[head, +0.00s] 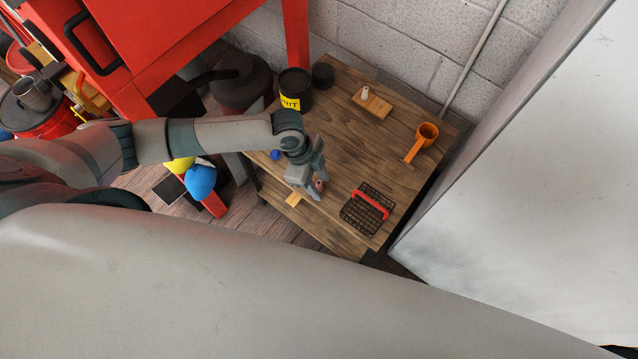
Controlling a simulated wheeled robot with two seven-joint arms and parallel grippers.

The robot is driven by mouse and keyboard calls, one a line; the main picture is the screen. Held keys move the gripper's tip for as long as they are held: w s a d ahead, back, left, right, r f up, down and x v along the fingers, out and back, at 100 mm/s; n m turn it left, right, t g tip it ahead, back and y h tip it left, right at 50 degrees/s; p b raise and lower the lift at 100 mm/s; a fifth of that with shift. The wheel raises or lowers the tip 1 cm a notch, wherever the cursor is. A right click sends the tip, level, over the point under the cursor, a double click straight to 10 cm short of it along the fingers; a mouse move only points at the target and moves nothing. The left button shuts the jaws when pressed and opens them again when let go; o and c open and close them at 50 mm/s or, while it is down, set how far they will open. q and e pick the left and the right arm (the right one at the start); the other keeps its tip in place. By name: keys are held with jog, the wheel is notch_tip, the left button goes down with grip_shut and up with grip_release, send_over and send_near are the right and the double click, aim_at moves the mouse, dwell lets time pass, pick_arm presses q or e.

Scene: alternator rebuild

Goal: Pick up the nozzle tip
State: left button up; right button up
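A small copper-pink piece (319,185), which looks like the nozzle tip, shows beside the fingertips of my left gripper (318,182), over the wooden table (340,135). The gripper points down toward the front part of the table, and its two fingers stand apart. The piece is small and partly hidden, so I cannot tell whether a finger touches it. My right gripper is out of view.
A black wire basket with a red handle (370,204) lies right of my gripper. An orange cup with a handle (427,133), a wooden block (374,104) with a small white piece, a black can with a yellow label (294,92) and a blue cap (275,155) are also there.

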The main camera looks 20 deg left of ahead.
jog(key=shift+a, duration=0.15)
pick_arm(q)
grip_shut()
jog(key=shift+r, duration=0.15)
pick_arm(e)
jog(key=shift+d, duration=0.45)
